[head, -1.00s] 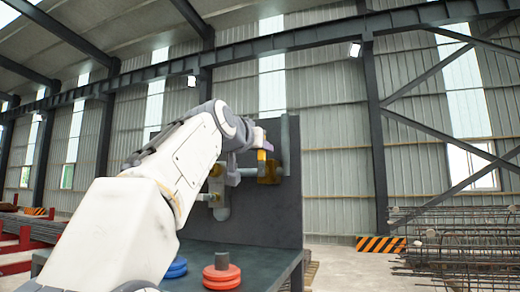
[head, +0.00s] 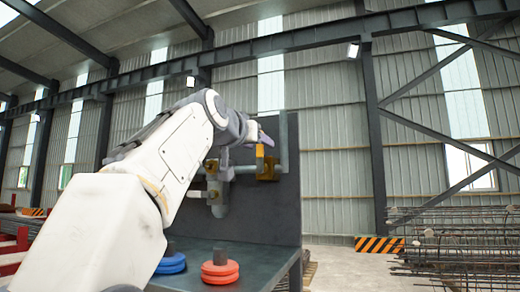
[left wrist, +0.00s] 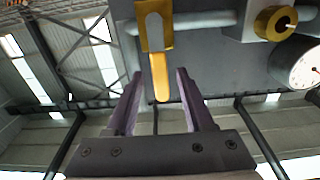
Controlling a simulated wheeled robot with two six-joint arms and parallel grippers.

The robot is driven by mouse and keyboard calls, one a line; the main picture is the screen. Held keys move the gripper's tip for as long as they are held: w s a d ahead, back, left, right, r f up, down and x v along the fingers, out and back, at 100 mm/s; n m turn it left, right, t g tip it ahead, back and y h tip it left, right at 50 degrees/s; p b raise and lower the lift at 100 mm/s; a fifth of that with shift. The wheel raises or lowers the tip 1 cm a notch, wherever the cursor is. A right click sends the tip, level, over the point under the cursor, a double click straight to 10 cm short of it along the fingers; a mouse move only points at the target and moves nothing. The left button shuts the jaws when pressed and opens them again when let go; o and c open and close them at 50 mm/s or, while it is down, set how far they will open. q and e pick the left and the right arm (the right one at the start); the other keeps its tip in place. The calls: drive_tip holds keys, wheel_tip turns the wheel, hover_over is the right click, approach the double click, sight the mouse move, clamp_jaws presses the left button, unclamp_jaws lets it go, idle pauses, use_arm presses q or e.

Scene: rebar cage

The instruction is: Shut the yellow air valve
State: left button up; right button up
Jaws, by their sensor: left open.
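The yellow air valve (head: 268,170) is on a pipe on the dark upright panel; its yellow lever (head: 260,151) stands up from it. In the left wrist view the lever (left wrist: 160,78) points down the picture from the yellow valve body (left wrist: 154,25). My left gripper (head: 265,138) is close to the lever's top in the head view. In the left wrist view its two purple fingers (left wrist: 160,92) are open, one on each side of the lever tip, with gaps showing on both sides. My right gripper is not in view.
A brass fitting (left wrist: 275,22) and a round white gauge (left wrist: 303,68) are beside the valve. Orange-red discs (head: 220,272) and blue discs (head: 171,263) lie on the dark bench (head: 258,258). Rebar (head: 460,240) lies far right.

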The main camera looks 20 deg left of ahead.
use_arm(q)
drive_tip(key=s+b, duration=0.2)
drive_tip(key=s, duration=0.6)
drive_tip(key=shift+s+d+b, duration=0.2)
drive_tip(key=shift+b, duration=0.1)
